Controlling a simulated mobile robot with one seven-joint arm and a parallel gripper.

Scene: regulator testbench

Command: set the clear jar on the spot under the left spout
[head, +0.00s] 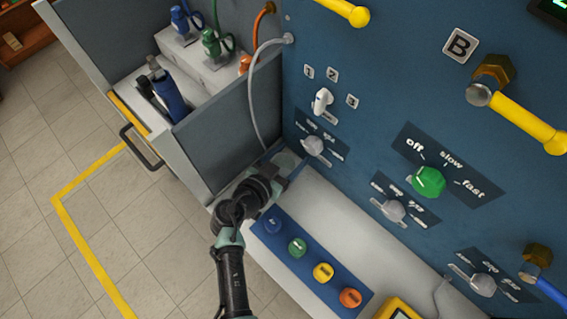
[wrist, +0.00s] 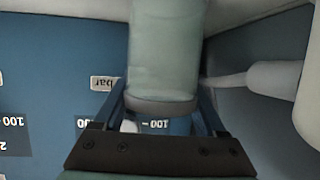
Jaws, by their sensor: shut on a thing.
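The clear jar (wrist: 165,50) shows in the wrist view as a pale green, see-through cylinder with a grey band at its near end. My gripper (wrist: 160,118) is shut on it, one blue finger on each side. In the head view my gripper (head: 276,168) is over the left end of the pale ledge (head: 330,205), close to the blue panel. Only a pale part of the jar (head: 289,162) shows there, partly hidden by my gripper. I cannot tell whether the jar touches the ledge. I cannot make out the left spout or the spot under it.
A grey knob (head: 314,146) is close beside my gripper on the panel. A grey hose (head: 252,95) hangs near it. A blue strip with coloured knobs (head: 297,247) lies in front of the ledge. The ledge's middle is clear.

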